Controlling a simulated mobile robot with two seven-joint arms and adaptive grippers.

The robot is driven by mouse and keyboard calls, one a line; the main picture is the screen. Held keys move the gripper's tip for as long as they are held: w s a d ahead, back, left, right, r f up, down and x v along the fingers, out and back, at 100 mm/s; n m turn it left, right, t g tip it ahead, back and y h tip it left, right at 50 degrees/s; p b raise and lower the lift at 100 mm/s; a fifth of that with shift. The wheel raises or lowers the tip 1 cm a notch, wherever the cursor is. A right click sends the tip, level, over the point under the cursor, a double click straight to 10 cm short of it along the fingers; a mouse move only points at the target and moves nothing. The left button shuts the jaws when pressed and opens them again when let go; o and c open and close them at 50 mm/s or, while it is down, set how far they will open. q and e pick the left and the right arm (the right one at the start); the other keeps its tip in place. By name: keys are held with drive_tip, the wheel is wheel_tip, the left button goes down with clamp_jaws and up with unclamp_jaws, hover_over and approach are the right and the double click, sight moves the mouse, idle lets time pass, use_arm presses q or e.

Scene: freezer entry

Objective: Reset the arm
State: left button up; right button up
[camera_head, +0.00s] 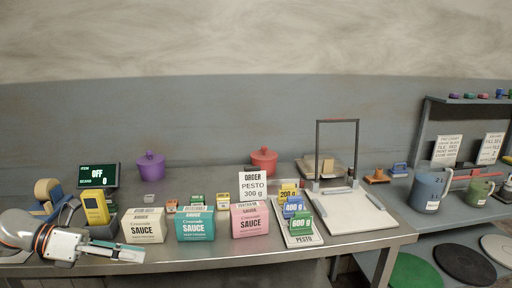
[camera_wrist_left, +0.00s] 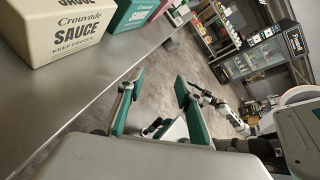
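My left gripper (camera_head: 128,252) reaches in from the left in the head view, low over the front edge of the steel table (camera_head: 345,246). In the left wrist view my left gripper (camera_wrist_left: 160,85) shows its two green-padded fingers apart with nothing between them. The cream sauce box (camera_head: 144,228) stands just beyond the fingertips, apart from them; it also shows in the left wrist view (camera_wrist_left: 62,30). My right gripper is not in the head view.
A teal sauce box (camera_head: 195,226) and a pink sauce box (camera_head: 250,222) stand right of the cream one. A yellow device (camera_head: 96,207) and a tape dispenser (camera_head: 47,194) stand near my left arm. A white board (camera_head: 350,212) lies at right. Floor is open before the table.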

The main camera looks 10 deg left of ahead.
use_arm(q)
drive_tip(key=s+d+f+n+t+y, duration=0.15)
drive_tip(key=d+f+n+t, duration=0.3)
drive_tip(key=f+n, duration=0.65)
drive_tip(key=s+d+f+n+t+y, duration=0.1)
drive_tip(key=d+f+n+t+y, duration=0.3)
drive_tip(key=f+n, duration=0.65)
drive_tip(key=s+d+f+n+g+y, duration=0.4)
drive_tip(key=s+d+f+n, duration=0.5)
drive_tip(key=s+f+n, duration=0.4)
drive_tip(key=f+n, duration=0.1)
drive_tip(key=n, duration=0.2)
drive_tip(key=shift+s+d+f, duration=0.15)
drive_tip(key=shift+d, duration=0.25)
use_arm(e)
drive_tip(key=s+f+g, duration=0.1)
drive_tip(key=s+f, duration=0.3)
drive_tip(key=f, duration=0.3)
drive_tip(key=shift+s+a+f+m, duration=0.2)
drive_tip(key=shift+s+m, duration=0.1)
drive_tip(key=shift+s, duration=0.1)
use_arm(q)
drive_tip(key=shift+c, duration=1)
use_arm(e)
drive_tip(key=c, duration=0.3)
use_arm(q)
drive_tip(key=shift+a, duration=0.1)
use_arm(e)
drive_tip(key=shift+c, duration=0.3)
